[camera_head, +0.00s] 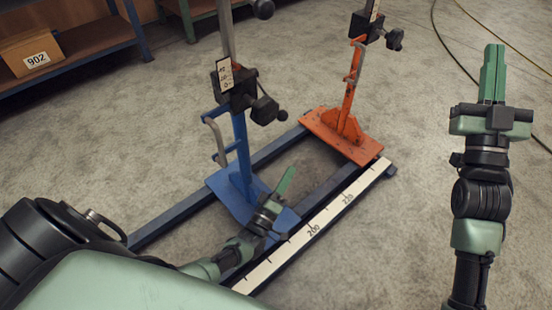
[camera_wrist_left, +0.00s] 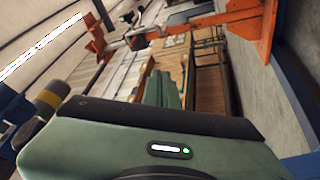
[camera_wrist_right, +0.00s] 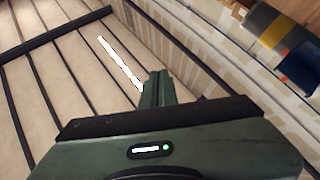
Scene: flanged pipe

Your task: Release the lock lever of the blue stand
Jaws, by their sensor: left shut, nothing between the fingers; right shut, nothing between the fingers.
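The blue stand (camera_head: 243,160) stands upright on two floor rails in the middle of the head view. A grey lever-like handle (camera_head: 215,136) sits on the left of its post. A black clamp block (camera_head: 241,92) with a dark knob (camera_head: 265,110) is higher up. My left gripper (camera_head: 285,181) is shut and empty, low beside the blue base, right of the post and apart from the handle; its fingers also show in the left wrist view (camera_wrist_left: 166,90). My right gripper (camera_head: 493,72) is shut, empty and raised at the far right; its fingers show in the right wrist view (camera_wrist_right: 157,88).
An orange stand (camera_head: 348,125) with a similar handle stands behind, on the same rails; it also shows in the left wrist view (camera_wrist_left: 250,22). A white scale strip (camera_head: 315,226) runs along the front rail. Shelving with a box (camera_head: 32,52) is at back left.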

